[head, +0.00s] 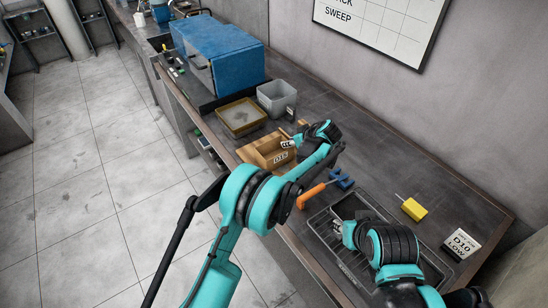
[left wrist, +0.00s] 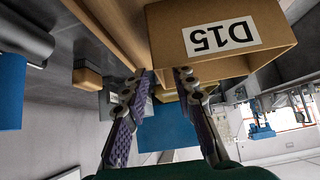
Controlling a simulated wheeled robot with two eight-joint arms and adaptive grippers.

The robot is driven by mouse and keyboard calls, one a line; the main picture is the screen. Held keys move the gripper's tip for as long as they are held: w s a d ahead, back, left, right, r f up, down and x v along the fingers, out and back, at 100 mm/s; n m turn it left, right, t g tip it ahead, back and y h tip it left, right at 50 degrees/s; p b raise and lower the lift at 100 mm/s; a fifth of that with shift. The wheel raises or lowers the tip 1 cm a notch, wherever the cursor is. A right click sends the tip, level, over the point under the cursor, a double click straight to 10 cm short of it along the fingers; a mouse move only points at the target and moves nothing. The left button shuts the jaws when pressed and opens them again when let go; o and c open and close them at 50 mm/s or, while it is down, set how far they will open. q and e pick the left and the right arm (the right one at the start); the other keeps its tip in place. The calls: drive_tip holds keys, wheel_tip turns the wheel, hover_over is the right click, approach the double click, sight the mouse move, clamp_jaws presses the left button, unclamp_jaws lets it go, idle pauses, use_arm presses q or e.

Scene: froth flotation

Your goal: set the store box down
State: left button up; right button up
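The store box is an open tan box (head: 258,158) with a white D15 label. It sits at the bench's front edge in the head view and appears to rest there. In the left wrist view the box (left wrist: 270,45) is close, upside down in the picture. My left gripper (head: 288,143) is at the box's right end. Its two fingers (left wrist: 162,76) stand apart at the box's edge, with a gap between the tips; whether they touch it is unclear. My right gripper (head: 338,228) is over a black wire tray (head: 343,272); its fingertips are too small to judge.
A tan-rimmed tray (head: 241,117), a grey bin (head: 277,98) and a blue machine (head: 218,55) stand beyond the box. An orange-handled tool (head: 311,196), a blue piece (head: 342,178), a yellow block (head: 414,209) and a D10 box (head: 461,244) lie nearer. The bench's back middle is clear.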

use_arm(q)
drive_tip(key=x, duration=0.2)
drive_tip(key=shift+w+a+f, duration=0.1)
drive_tip(key=shift+w+f, duration=0.1)
drive_tip(key=shift+w, duration=0.05)
drive_tip(key=shift+s+r, duration=0.1)
clamp_jaws()
